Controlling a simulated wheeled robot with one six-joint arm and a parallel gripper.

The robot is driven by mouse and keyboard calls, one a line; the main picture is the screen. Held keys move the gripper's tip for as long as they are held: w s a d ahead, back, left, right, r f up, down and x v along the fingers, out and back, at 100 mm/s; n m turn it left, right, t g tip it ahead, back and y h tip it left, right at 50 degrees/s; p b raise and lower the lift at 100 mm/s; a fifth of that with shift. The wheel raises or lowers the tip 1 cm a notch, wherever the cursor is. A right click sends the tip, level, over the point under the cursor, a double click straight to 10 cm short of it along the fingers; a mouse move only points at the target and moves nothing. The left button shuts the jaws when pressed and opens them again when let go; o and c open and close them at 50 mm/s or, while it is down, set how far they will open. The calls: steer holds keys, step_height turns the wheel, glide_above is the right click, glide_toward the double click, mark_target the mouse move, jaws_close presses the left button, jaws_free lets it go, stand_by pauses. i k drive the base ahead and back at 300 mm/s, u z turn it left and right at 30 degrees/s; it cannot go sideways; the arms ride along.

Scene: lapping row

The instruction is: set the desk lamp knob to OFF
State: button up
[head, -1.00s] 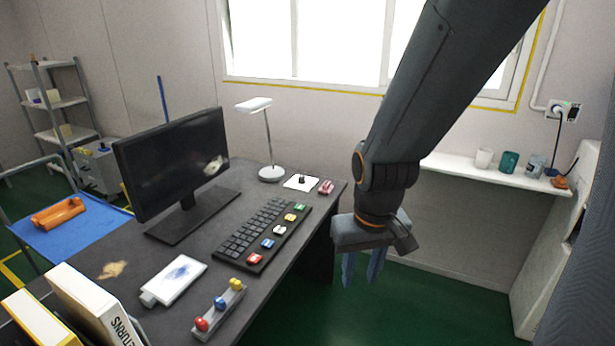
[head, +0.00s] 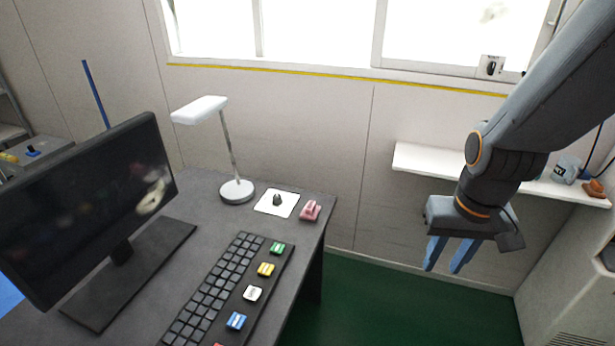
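The desk lamp (head: 237,190) stands at the back of the dark desk, with a white head on a thin stem and a round base. To its right, a small dark knob (head: 277,199) sits on a white square plate (head: 264,208) on the desk top. The knob's setting and any markings are too small to read. My gripper (head: 449,262) hangs to the right of the desk, over the green floor, well apart from the knob. Its two blue fingers point down with a gap between them, and nothing is between them.
A pink object (head: 311,210) lies just right of the plate. A black keyboard (head: 215,290) with several coloured keys lies nearer, and a monitor (head: 80,205) stands at left. A white wall shelf (head: 430,160) runs behind my arm. Floor (head: 400,310) right of the desk is clear.

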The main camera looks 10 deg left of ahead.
mark_target(278, 200)
steer(key=u, duration=0.3)
steer(key=i, duration=1.3)
steer(key=u, duration=0.6)
